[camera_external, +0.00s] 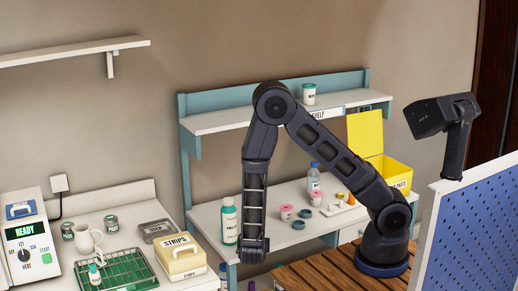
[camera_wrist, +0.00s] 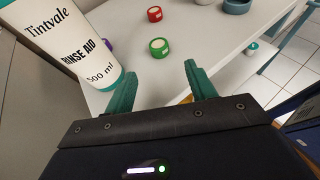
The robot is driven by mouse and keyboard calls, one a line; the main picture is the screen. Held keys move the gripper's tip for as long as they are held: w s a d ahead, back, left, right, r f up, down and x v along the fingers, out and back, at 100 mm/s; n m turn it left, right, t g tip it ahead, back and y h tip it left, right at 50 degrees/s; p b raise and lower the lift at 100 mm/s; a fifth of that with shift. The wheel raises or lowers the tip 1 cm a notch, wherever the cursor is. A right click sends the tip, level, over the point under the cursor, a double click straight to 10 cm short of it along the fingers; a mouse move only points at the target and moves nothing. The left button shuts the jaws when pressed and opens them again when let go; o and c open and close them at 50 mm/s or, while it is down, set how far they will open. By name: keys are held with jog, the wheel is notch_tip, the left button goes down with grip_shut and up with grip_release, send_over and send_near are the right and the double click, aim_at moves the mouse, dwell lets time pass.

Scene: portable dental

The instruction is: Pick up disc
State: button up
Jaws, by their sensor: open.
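Two low round pieces that look like discs lie on the white tabletop in the wrist view: a green one with a pale top (camera_wrist: 159,47) and a red one with a pale top (camera_wrist: 154,14) behind it. Which one is the disc, I cannot tell. My gripper (camera_wrist: 161,70) is open, with its two teal fingers spread and nothing between them. The green piece is ahead of the gap between the fingers, and apart from them. In the external view my gripper (camera_external: 253,250) hangs down at the table's front edge; its fingers are hard to make out there.
A large white Rinse Aid bottle (camera_wrist: 68,38) stands close by the left finger. A purple piece (camera_wrist: 108,46) is behind it. A grey-blue bowl (camera_wrist: 237,6) sits at the back right.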

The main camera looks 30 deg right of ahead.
jog(key=x, duration=0.3)
jog(key=shift+w+d+f, duration=0.1)
jog(key=shift+w+d, duration=0.05)
jog(key=shift+w, duration=0.05)
jog(key=shift+r+x, duration=0.15)
jog(key=shift+x, duration=1.15)
jog(key=shift+r+x, duration=0.15)
jog(key=shift+x, duration=1.15)
jog(key=shift+w, duration=0.15)
jog(key=c, duration=1.1)
